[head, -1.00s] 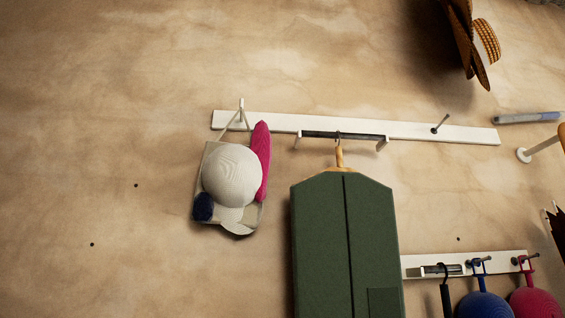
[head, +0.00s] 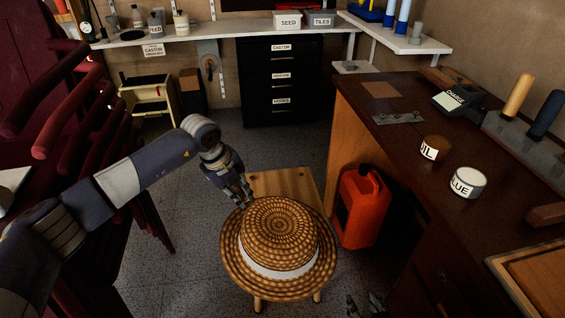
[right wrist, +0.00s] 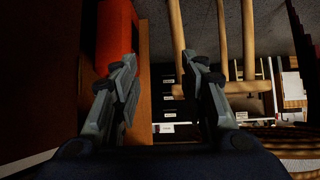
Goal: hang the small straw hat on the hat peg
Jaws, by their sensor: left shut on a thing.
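A straw hat (head: 278,235) with a woven brown crown, a white band and a wide brim is low in the middle of the head view, crown up. My left gripper (head: 244,192) is shut on the hat at the far left part of its brim; the fingertips are partly hidden. The hat's brim also shows at the lower right of the right wrist view (right wrist: 290,139). My right gripper (right wrist: 166,75) is open and empty in the right wrist view, its fingers well apart. No hat peg is in view now.
A wooden stool (head: 285,183) stands under the hat; contact is unclear. A red can (head: 364,207) is right of it, beside a dark workbench (head: 400,150) with tins and tools. Stacked dark red chairs (head: 60,110) stand left. Floor between chairs and stool is clear.

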